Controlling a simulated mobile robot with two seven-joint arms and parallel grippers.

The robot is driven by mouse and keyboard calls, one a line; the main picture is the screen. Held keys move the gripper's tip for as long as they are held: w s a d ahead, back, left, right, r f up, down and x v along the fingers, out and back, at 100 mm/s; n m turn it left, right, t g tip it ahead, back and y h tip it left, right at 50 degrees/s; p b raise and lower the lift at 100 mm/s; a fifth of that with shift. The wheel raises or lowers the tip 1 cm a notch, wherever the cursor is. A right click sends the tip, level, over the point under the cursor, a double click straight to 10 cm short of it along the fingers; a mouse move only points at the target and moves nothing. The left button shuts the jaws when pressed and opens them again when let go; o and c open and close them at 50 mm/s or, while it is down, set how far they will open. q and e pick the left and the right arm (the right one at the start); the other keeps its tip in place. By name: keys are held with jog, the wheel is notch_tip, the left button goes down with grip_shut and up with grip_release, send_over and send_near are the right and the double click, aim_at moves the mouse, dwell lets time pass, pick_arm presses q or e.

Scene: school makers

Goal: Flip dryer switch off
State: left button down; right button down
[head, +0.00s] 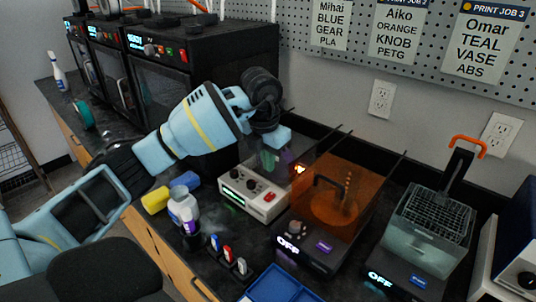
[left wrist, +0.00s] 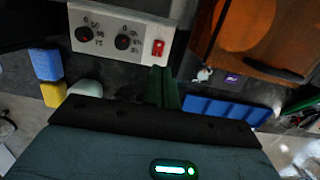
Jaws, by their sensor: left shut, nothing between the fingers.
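A white box with two dark knobs and a small lit display, apparently the dryer (head: 237,199), stands on the dark counter. Its red switch (head: 269,197) is at the right end of the front panel. In the left wrist view the dryer (left wrist: 85,48) fills the upper left, with the red switch (left wrist: 157,48) showing plainly. My left gripper (head: 268,162) hangs over the dryer in the head view, its green fingers shut and empty. In the left wrist view the fingertips (left wrist: 161,72) show just below the switch; contact cannot be told. My right gripper is not in view.
Right of the dryer stand an orange-lidded unit (head: 330,205) and a basket unit (head: 432,225), both reading OFF. Bottles (head: 184,213), small coloured tools (head: 228,254) and a blue tray (head: 283,288) lie in front. Black printers (head: 175,65) stand at the back left.

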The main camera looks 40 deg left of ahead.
aim_at(272, 194)
pick_arm(q)
jog(key=f, duration=0.5)
jog(key=w+f, duration=0.1)
jog(key=f, duration=0.2)
jog(key=shift+f, duration=0.2)
jog(key=shift+w+f, duration=0.15)
jog(key=shift+f, duration=0.4)
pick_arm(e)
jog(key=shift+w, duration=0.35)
